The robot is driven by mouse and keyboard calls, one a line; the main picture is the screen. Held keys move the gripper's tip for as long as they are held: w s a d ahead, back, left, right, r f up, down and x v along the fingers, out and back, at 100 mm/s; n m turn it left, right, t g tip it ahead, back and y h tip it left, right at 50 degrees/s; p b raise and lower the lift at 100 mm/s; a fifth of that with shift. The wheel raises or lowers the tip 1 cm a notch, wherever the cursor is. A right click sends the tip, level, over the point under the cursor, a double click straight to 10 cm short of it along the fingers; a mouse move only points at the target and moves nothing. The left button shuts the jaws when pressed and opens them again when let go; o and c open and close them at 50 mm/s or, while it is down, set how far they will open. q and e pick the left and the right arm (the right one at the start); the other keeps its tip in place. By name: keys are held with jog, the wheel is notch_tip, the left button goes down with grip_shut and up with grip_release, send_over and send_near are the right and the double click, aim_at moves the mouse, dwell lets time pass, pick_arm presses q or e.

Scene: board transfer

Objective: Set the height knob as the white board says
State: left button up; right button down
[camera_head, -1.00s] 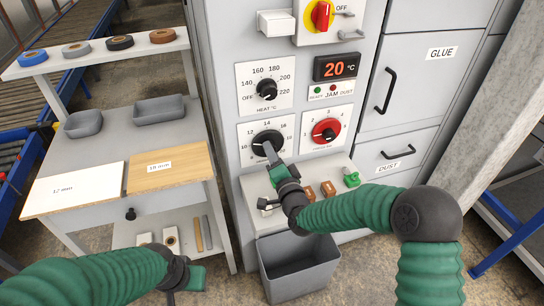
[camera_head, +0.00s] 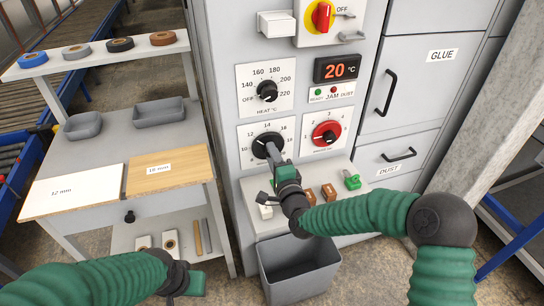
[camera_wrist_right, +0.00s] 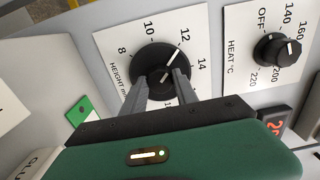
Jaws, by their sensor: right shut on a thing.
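The height knob (camera_head: 268,145) is a black dial on the cabinet front, with numbers around it. My right gripper (camera_head: 272,156) is shut on it, and its fingers cover part of the dial. In the right wrist view, the two fingers (camera_wrist_right: 160,84) sit on either side of the knob's grip (camera_wrist_right: 162,71). A white line on the knob points towards 12 or a little past it; I cannot read it exactly. The white board (camera_head: 75,190), marked 12 mm, lies on the table at left. My left gripper (camera_head: 190,282) is at bottom left, away from everything, its fingers not clearly visible.
A wooden board (camera_head: 180,178) marked 18 mm lies beside the white one. A heat knob (camera_head: 267,91) and a red knob (camera_head: 326,131) are close to the height knob.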

jog(key=shift+w+d, duration=0.1)
jog(key=shift+d, duration=0.1)
jog(key=c, duration=1.3)
grip_release()
jog(key=o, duration=0.4)
jog(key=shift+w+f, duration=0.1)
jog(key=shift+c, duration=0.2)
jog(key=p+v, duration=0.1)
jog(key=v, duration=1.6)
jog(key=shift+a, duration=0.1)
